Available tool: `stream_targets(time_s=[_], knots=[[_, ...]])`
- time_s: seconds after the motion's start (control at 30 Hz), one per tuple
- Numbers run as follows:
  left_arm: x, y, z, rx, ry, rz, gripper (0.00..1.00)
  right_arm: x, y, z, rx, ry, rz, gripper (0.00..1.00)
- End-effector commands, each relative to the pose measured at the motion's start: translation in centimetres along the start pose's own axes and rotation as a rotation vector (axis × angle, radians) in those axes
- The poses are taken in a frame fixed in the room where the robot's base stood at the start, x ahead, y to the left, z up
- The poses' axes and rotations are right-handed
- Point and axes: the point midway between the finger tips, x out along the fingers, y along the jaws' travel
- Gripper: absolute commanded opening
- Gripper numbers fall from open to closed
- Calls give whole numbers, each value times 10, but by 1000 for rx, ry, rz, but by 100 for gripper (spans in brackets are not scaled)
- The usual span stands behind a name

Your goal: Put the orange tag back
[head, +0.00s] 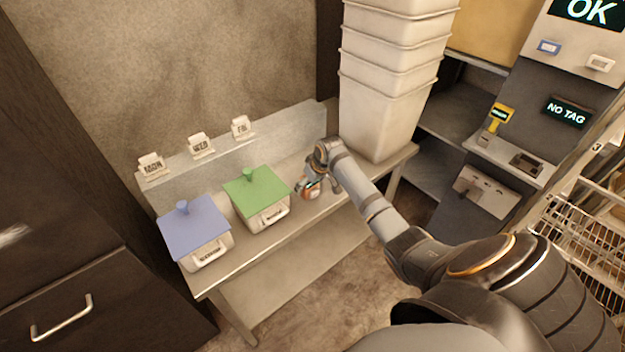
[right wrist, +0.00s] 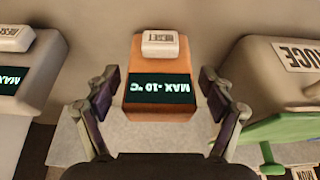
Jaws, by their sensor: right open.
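The orange tag (head: 311,194) stands on the steel table, right of the green-lidded box. In the right wrist view the orange tag (right wrist: 160,68) has a dark display reading "MAX -10 °C", upside down, and a white reset button. My right gripper (right wrist: 163,92) is open, with one finger on each side of the tag and a gap to both. In the head view my right gripper (head: 318,180) partly covers the tag. My left gripper is not in view.
A green-lidded box (head: 262,213) and a blue-lidded box (head: 205,254) stand left on the table. A similar grey tag (right wrist: 30,65) is close beside the orange one. White stacked bins (head: 380,115) stand behind. A panel at right has a "NO TAG" screen (head: 567,112) and an "OK" screen (head: 588,11).

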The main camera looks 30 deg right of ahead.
Motion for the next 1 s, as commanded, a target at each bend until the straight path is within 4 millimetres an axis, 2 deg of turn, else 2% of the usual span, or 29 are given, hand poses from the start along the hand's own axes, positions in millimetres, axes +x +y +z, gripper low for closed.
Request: stream_targets(time_s=[0.3,0.5,0.67,1.0], knots=[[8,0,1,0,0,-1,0,-70,2,0,-3,5,6,82],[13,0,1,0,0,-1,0,-107,1,0,-1,2,3,82],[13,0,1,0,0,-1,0,-118,0,0,0,1,1,82],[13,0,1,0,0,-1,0,-118,0,0,0,1,0,82]])
